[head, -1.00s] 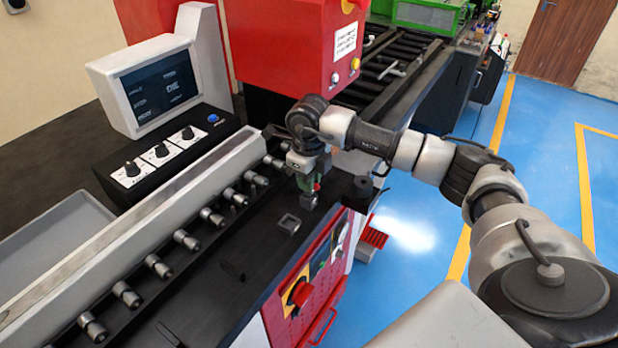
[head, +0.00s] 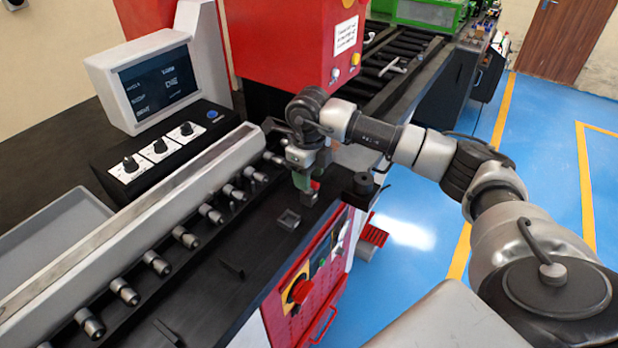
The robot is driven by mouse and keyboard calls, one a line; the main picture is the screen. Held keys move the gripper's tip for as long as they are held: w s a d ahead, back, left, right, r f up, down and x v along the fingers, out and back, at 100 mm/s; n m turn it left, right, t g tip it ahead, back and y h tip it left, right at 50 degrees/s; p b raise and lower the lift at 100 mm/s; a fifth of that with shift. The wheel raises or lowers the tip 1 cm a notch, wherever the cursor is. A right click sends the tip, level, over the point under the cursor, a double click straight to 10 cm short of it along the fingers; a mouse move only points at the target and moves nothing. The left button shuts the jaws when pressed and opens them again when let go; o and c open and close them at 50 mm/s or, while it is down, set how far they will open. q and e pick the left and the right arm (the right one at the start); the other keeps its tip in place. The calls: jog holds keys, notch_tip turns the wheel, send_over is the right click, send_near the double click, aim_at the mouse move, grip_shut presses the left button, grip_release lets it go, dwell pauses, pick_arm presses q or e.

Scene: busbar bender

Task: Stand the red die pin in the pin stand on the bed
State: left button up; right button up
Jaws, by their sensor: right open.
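My right gripper (head: 304,183) points down over the black bed (head: 262,250), and its jaws are open. A small red piece (head: 316,185), apparently the red die pin, shows just right of its green fingers; its lower part is hard to make out. A small grey block (head: 309,198) sits directly below the red piece. I cannot tell whether the pin is seated in it or whether a finger touches it. A square grey holder with a dark hollow (head: 289,220) lies on the bed nearer to me. My left gripper is not in view.
A row of grey rollers (head: 185,237) runs along the bed's left side beside a long grey rail. A black block with a round top (head: 362,186) stands at the right edge. The red control panel (head: 300,292) is below that edge.

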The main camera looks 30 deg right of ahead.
notch_tip(320, 180, up, 10)
jog(key=b, duration=0.2)
jog(key=shift+f, duration=0.25)
dwell(0.3)
